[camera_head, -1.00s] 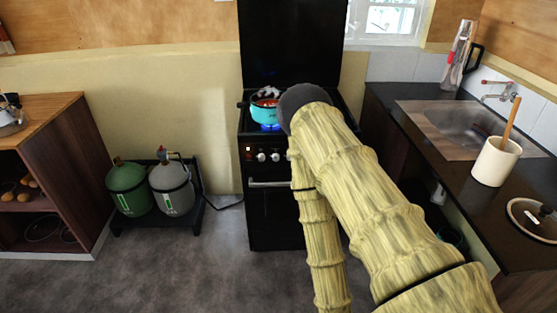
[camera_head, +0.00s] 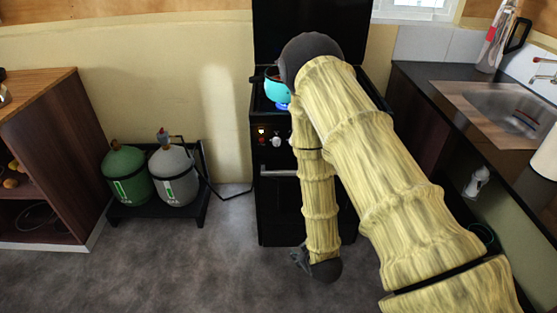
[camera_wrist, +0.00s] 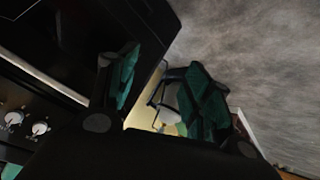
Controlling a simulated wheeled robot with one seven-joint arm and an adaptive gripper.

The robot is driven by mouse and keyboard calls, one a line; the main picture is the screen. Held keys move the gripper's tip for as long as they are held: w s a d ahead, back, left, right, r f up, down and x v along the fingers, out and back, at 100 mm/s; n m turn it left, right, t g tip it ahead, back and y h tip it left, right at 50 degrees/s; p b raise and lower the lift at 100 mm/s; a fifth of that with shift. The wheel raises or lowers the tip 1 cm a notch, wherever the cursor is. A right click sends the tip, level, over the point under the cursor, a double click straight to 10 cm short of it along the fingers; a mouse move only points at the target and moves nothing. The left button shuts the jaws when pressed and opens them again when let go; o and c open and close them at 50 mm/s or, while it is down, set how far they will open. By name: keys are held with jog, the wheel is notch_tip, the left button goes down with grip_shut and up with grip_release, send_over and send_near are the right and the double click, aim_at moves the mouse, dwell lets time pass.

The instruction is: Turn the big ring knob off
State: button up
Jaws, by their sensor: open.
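The black stove (camera_head: 275,210) stands against the back wall. White knobs (camera_head: 277,141) show on its front panel; my arm hides part of the row, and I cannot tell which one serves the big ring. Two knobs (camera_wrist: 40,128) also show at the left edge of the wrist view. A blue flame (camera_head: 282,106) burns under a teal pot (camera_head: 277,91) on the hob. My gripper (camera_head: 299,261) is low in front of the stove, below the knobs. In the wrist view my gripper (camera_wrist: 160,92) is open, its green-padded fingers apart with nothing between them.
A green gas bottle (camera_head: 127,175) and a grey one (camera_head: 173,172) stand on a low black rack to the left. A wooden shelf (camera_head: 45,150) is further left. The dark counter (camera_head: 420,85) with a sink (camera_head: 500,110) is at right. Floor between rack and stove is mostly clear.

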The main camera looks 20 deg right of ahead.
jog(key=w+d+r+n+t+b, duration=0.1)
jog(key=w+r+n+t+b, duration=0.2)
jog(key=w, duration=0.5)
jog(key=w+r+t+b, duration=0.1)
jog(key=w+t+b, duration=0.25)
jog(key=w, duration=0.35)
jog(key=n+t+b, duration=0.4)
jog(key=t+b, duration=0.2)
jog(key=b, duration=0.2)
send_near(277, 144)
jog(key=shift+g, duration=0.25)
jog(key=x, duration=0.8)
jog(key=shift+w+d+r+b, duration=0.1)
jog(key=shift+w+r+b, duration=0.1)
jog(key=shift+w+b, duration=0.1)
jog(key=c, duration=1)
